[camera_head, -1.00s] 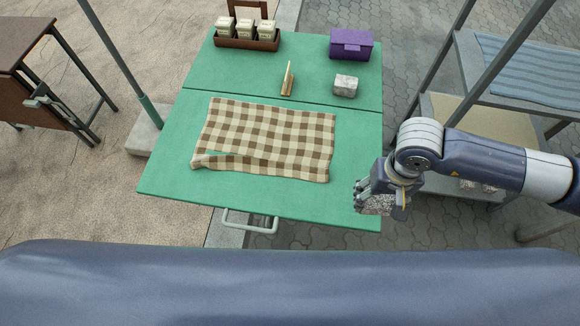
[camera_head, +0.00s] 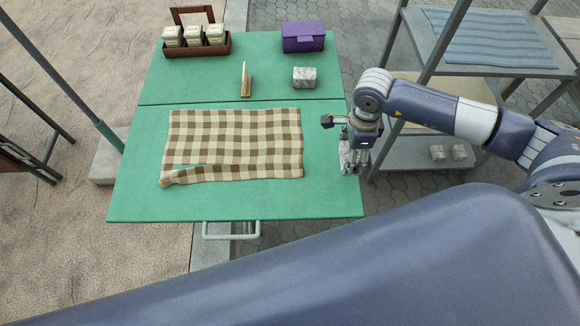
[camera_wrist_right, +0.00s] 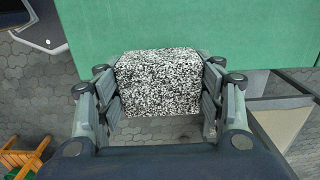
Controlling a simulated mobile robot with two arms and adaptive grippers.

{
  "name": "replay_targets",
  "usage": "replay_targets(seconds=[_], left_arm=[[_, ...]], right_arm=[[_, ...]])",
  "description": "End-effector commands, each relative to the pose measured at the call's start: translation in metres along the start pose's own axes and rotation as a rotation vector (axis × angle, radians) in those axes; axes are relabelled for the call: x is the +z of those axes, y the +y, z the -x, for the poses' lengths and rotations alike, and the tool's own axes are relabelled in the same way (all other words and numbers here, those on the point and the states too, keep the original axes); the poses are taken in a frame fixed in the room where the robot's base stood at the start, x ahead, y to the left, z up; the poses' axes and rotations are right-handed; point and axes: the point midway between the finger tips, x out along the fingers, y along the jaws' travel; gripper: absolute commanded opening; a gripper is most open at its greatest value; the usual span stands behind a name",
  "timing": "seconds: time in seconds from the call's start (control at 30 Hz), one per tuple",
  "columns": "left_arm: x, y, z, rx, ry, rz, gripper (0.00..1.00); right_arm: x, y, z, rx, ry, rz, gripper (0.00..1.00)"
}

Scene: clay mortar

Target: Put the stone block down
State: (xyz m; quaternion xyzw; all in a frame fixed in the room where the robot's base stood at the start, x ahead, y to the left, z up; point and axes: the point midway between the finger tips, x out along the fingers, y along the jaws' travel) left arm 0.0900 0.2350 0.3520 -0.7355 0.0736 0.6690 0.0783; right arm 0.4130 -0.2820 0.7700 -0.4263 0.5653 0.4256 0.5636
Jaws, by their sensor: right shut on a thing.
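My right gripper (camera_head: 354,160) is shut on a speckled grey-white stone block (camera_wrist_right: 160,80). It holds the block at the right edge of the green table (camera_head: 325,150), fingers pointing down. In the right wrist view the fingers (camera_wrist_right: 160,95) press on both sides of the block. There the block overlaps the table edge, with paving showing below it. In the head view the fingers hide most of the block, and I cannot tell its height over the table. My left gripper is out of view.
A checked cloth (camera_head: 235,145) covers the table's middle. A second stone block (camera_head: 304,77), a purple box (camera_head: 303,36), a small upright stand (camera_head: 246,82) and a brown caddy of jars (camera_head: 220,50) stand farther back. A shelf rack (camera_head: 480,85) stands to the right.

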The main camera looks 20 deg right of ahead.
Motion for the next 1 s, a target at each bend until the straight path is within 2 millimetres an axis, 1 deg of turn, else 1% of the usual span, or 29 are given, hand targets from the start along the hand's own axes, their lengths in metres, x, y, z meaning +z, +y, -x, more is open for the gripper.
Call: replay_targets(seconds=[0.27, 0.5, 0.6, 0.73, 0.93, 1.0], left_arm=[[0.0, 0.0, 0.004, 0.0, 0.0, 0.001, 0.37], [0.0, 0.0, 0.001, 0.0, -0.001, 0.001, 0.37], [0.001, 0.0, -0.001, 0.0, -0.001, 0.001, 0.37], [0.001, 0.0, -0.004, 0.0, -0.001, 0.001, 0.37], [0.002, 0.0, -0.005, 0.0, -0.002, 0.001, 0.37], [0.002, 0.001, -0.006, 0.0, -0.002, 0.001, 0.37]], right_arm=[[0.057, -0.003, -0.003, -0.002, -0.008, -0.002, 0.19], [0.109, -0.004, -0.008, -0.002, -0.007, -0.001, 0.19], [0.127, -0.005, -0.011, -0.001, -0.007, -0.001, 0.19], [0.142, -0.006, -0.012, -0.002, -0.004, -0.003, 0.19], [0.152, -0.007, -0.013, -0.002, -0.004, -0.003, 0.19], [0.159, -0.006, -0.013, -0.002, -0.005, -0.002, 0.19]])
